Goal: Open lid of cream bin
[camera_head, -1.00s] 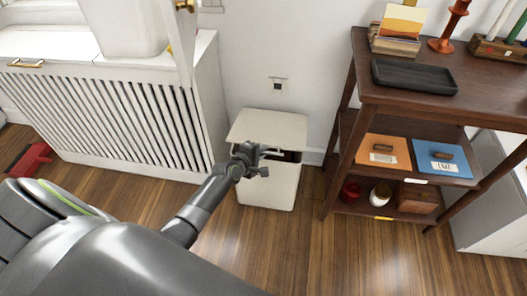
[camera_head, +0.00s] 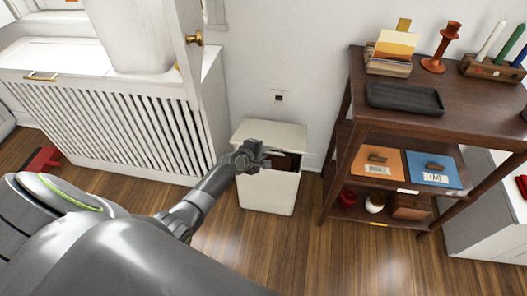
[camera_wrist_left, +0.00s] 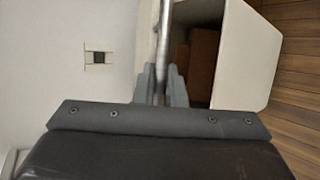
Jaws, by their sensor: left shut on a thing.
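The cream bin (camera_head: 268,192) stands on the wood floor against the white wall, between the slatted cabinet and the dark shelf. Its lid (camera_head: 272,133) is tilted up at the front, with a dark gap below it. My left gripper (camera_head: 262,155) is at the lid's front edge. In the left wrist view, my left gripper (camera_wrist_left: 162,88) is shut on the thin lid or its handle, seen nearly edge-on; I cannot tell which. The bin's open inside (camera_wrist_left: 205,50) shows brown box-like contents there. My right gripper is not in view.
The dark wooden shelf (camera_head: 400,130) stands close to the bin's right. The white slatted cabinet (camera_head: 110,115) stands to its left, with a white door and brass knob (camera_head: 195,38) above. A wall outlet (camera_head: 278,97) is behind. Floor in front at right is clear.

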